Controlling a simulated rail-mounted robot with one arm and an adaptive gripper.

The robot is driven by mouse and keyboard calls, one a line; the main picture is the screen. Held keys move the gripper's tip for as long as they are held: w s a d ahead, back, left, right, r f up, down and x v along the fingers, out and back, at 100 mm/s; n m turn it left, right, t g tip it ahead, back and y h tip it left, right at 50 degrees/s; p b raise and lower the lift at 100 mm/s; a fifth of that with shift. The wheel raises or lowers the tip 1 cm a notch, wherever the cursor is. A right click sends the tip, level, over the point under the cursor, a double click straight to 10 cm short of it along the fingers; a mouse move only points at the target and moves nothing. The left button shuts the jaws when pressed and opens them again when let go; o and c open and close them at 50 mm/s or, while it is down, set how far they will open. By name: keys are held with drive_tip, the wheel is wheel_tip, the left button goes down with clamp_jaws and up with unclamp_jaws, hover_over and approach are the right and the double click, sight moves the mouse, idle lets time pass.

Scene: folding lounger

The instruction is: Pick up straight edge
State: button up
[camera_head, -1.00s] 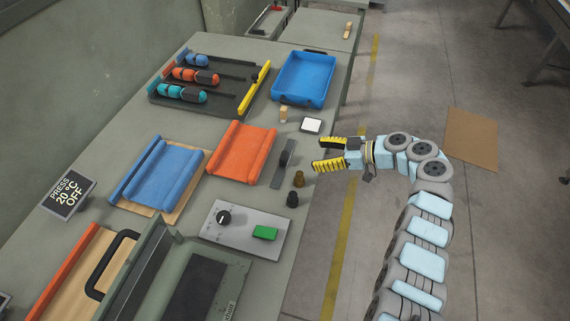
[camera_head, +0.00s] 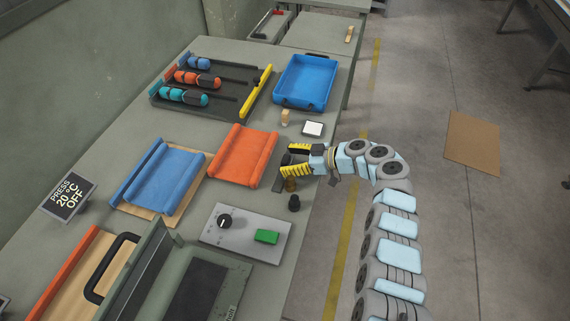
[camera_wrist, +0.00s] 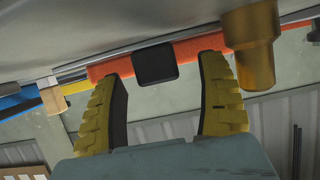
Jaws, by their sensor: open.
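The straight edge (camera_head: 278,183) is a narrow grey strip lying on the bench, right of the orange tray; my gripper hides much of it in the head view. In the wrist view, a dark squarish block (camera_wrist: 155,63), apparently the straight edge's end or grip, shows between my fingertips. My gripper (camera_head: 287,160) is open, with yellow ridged fingers, low over the bench's right edge. Its fingers (camera_wrist: 160,72) are spread on either side of the dark block, with gaps. I cannot tell any contact.
A brass knob-like piece (camera_wrist: 250,45) is close beside the right finger in the wrist view. A dark small cylinder (camera_head: 294,203) stands nearby. The orange tray (camera_head: 243,155) lies left, a white-topped square (camera_head: 313,129) behind, and a control box (camera_head: 247,232) in front.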

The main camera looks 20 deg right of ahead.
drive_tip(key=shift+w+a+f, duration=0.25)
drive_tip(key=shift+w+a, duration=0.15)
drive_tip(key=shift+a, duration=0.1)
drive_tip(key=shift+d, duration=0.1)
clamp_jaws()
drive_tip(key=shift+r, duration=0.25)
